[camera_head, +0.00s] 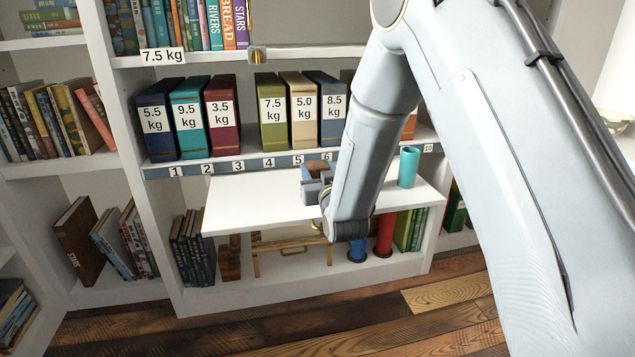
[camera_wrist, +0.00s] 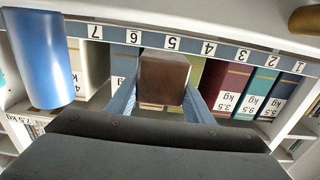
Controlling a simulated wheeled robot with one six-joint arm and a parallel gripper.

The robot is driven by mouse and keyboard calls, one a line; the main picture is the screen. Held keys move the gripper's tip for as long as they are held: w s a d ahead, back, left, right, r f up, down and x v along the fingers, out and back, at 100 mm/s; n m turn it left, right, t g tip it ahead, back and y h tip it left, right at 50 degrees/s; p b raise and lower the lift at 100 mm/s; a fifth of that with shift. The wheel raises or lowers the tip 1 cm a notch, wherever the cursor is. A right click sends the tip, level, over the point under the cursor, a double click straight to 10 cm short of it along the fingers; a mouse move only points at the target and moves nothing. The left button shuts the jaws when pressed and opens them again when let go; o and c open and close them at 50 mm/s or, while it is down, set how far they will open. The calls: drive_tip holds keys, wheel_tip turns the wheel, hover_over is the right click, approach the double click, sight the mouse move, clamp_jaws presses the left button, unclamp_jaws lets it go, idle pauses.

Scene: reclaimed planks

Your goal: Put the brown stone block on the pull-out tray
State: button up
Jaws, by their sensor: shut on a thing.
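The tray sticks out from the bookcase below the numbered strip. My arm hides part of the tray, and I cannot tell whether the block touches it.
Weight-labelled binders (camera_head: 205,118) stand on the shelf above, behind the numbered strip (camera_head: 255,163). The tray's left part is bare.

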drive_tip(key=shift+f+b, duration=0.3)
drive_tip(key=shift+f, duration=1.2)
drive_tip(key=shift+f, duration=0.15)
drive_tip(key=o, duration=1.5)
